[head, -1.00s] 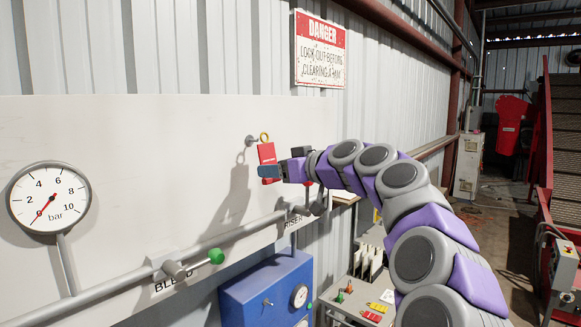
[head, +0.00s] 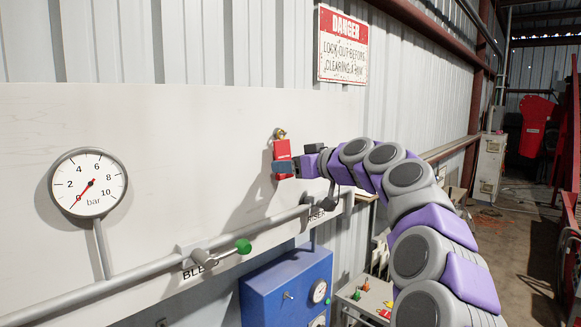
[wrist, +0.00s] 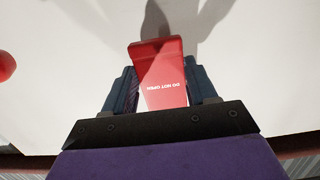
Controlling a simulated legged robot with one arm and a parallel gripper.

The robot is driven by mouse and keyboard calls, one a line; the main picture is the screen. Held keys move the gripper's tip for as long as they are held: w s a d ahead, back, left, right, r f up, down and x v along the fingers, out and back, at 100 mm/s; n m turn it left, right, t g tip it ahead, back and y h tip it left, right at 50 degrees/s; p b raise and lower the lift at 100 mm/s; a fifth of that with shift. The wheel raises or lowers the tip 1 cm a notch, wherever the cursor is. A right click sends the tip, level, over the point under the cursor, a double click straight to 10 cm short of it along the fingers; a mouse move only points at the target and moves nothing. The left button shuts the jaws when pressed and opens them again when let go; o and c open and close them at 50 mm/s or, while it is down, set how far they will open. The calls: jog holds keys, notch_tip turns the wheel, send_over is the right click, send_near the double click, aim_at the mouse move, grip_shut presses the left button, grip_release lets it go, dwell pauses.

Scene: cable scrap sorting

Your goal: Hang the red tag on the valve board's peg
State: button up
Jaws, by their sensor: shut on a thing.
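My gripper (head: 284,168) is shut on the red tag (head: 282,151), holding it upright close in front of the white valve board (head: 190,135). The tag's brass-coloured ring (head: 281,134) is at its top and overlaps the peg in the head view. The peg is mostly hidden behind it, so I cannot tell whether the ring is around the peg or just in front.
A pressure gauge (head: 88,183) is at the board's left. A grey pipe (head: 130,275) with a green-knobbed valve handle (head: 243,246) runs below the tag. A blue box (head: 285,285) and a bench with small tags stand lower right. A danger sign (head: 343,45) hangs above.

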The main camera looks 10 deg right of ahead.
jog(key=shift+d, duration=0.15)
jog(key=shift+d, duration=0.2)
jog(key=o, duration=1)
jog(key=shift+d, duration=0.15)
jog(key=o, duration=0.3)
jog(key=shift+o, duration=0.5)
jog(key=shift+a, duration=0.25)
